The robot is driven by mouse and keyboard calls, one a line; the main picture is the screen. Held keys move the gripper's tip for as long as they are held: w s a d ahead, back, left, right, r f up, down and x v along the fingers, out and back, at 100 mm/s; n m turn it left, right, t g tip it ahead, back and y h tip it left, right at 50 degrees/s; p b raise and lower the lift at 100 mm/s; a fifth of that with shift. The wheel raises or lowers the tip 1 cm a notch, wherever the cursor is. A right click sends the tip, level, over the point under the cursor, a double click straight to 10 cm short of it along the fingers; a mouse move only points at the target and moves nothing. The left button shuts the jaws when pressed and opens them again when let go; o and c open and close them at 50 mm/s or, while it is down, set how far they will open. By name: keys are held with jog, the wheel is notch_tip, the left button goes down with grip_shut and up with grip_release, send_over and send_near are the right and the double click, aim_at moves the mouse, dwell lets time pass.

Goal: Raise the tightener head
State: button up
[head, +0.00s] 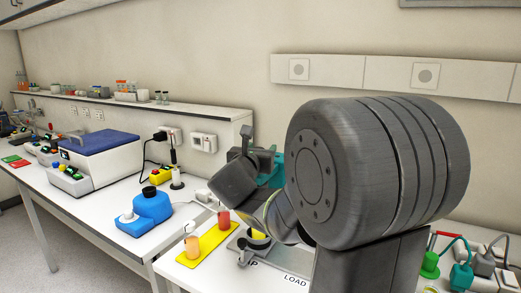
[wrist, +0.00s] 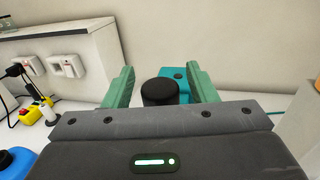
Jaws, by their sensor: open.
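The tightener head, a teal block (wrist: 183,82) with a black round knob (wrist: 160,92) in front, sits between the fingers of my gripper (wrist: 160,68) in the wrist view. My gripper's green fingers are open, one on each side, with visible gaps to the knob. Contact with the teal block cannot be told. In the head view a teal part (head: 272,170) shows behind my wrist, mostly hidden by my arm. The tightener's lower part is hidden.
A blue device (head: 150,210) and a centrifuge-like box (head: 100,157) stand left. Green and teal items (head: 461,275) stand right. A wall ledge (head: 200,108) runs behind.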

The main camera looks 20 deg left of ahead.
jog(key=s+d, duration=0.2)
jog(key=s, duration=1.1)
jog(key=shift+b, duration=0.45)
jog(key=w, duration=0.4)
jog(key=w+a, duration=0.1)
jog(key=w, duration=0.3)
jog(key=w+a+p, duration=0.1)
jog(key=w, duration=0.4)
jog(key=shift+w, duration=0.35)
jog(key=shift+f, duration=0.35)
jog(key=shift+s, duration=0.1)
